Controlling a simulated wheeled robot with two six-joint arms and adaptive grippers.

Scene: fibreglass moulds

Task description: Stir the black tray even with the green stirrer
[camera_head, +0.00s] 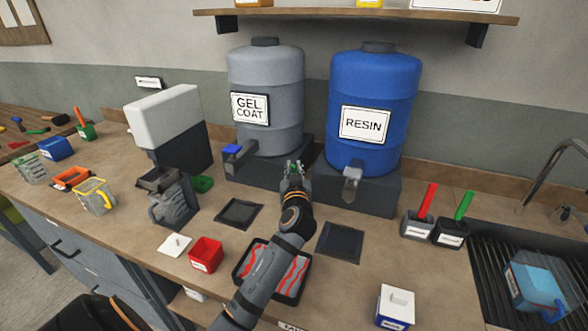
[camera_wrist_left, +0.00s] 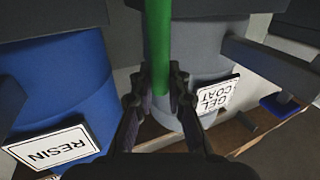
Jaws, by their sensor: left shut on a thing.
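The black tray (camera_head: 306,278) lies near the front edge of the counter in the head view. It holds grey material with wavy red streaks, and my left arm hides its middle. My left gripper (camera_head: 293,172) is beyond the tray, in front of the gap between the two barrels. In the left wrist view my left gripper (camera_wrist_left: 158,88) is shut on the green stirrer (camera_wrist_left: 158,45), a green rod between its fingers. Only a small green bit of it shows in the head view; its far end is hidden. My right gripper is not in view.
A grey gel coat barrel (camera_head: 266,100) and a blue resin barrel (camera_head: 372,110) stand behind. A red cup (camera_head: 206,254) is left of the tray; a white container (camera_head: 395,306) is front right. Holders with a red handle (camera_head: 427,200) and another green handle (camera_head: 463,205) stand near the sink.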

